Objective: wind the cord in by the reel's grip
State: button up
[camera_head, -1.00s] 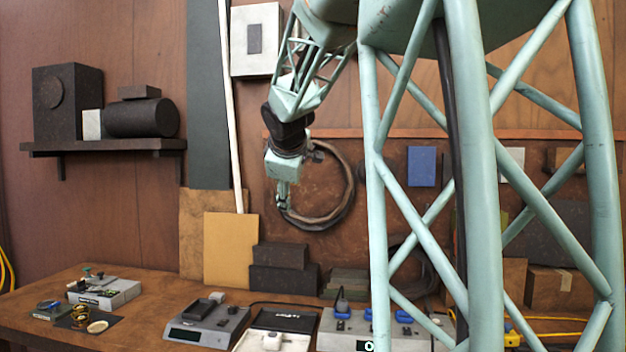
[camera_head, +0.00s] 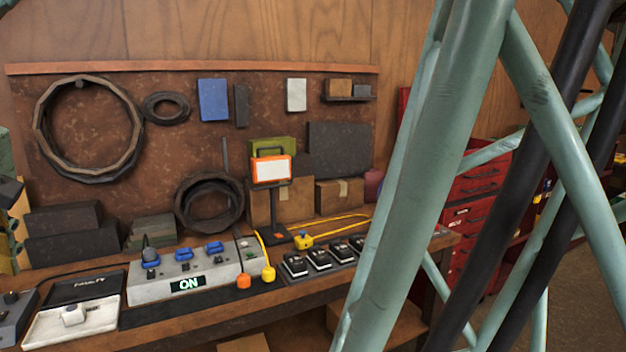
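No reel or reel grip can be made out in the head view. A yellow cord (camera_head: 340,219) lies on the right part of the bench, with a yellow block-like end (camera_head: 303,240) beside the lamp stand. Another yellow cord piece (camera_head: 262,248) hangs by the grey power box and ends in a yellow knob. My gripper (camera_head: 14,246) shows only in part at the far left edge, well apart from these cords. Its fingers are cut off or too small to tell whether they are open or shut.
A grey box (camera_head: 150,292) with blue switches reads ON. Black pedal-like blocks (camera_head: 320,258), an orange-framed lamp (camera_head: 271,170) and cartons stand on the bench (camera_head: 190,325). Dark hose coils (camera_head: 88,178) hang behind. A red drawer cabinet (camera_head: 470,200) stands right; my teal frame blocks much there.

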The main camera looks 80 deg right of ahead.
jog(key=s+a+f+y, duration=0.1)
jog(key=s+a+f, duration=0.2)
jog(key=s, duration=0.3)
jog(key=s+a+f+m+b, duration=0.1)
jog(key=s+a+f, duration=0.2)
jog(key=s+a, duration=0.2)
jog(key=s+a+f+g+y, duration=0.1)
jog(key=s+a, duration=0.3)
jog(key=s, duration=0.4)
jog(key=shift+a+f+y+b, duration=0.2)
jog(key=shift+f+y+b, duration=0.1)
jog(key=shift+f, duration=0.6)
jog(key=shift+c, duration=0.9)
